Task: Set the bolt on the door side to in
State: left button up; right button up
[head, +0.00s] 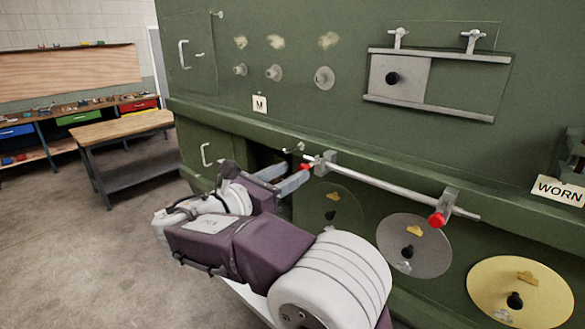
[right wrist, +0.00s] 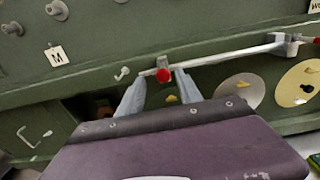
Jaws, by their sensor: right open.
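A long grey rod (head: 385,185) runs along the green fuselage side below the ledge, through a left bracket (head: 326,162) and a right bracket (head: 445,205). Each bracket has a red knob; the left one (head: 305,167) is nearest the dark opening by the lower door (head: 210,140). I cannot tell for sure which part is the door-side bolt. My right gripper (head: 290,176) is open, close in front of the left bracket. In the right wrist view the left red knob (right wrist: 163,75) shows between its fingertips, with no clear contact. My left gripper is not in view.
Round discs (head: 415,246) sit on the panel below the rod. A WORN label (head: 560,190) is at the right, and an M label (head: 259,104) above the ledge. A wooden-topped cart (head: 122,127) stands on the left, with open floor before it.

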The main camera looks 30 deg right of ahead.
jog(key=shift+d, duration=1.2)
jog(key=shift+w+a, duration=0.2)
jog(key=shift+a, duration=0.1)
jog(key=shift+c, duration=0.6)
jog(key=shift+a, duration=0.1)
jog(key=c, duration=0.6)
jog(key=shift+s+d, duration=0.1)
jog(key=shift+d, duration=0.1)
grip_shut()
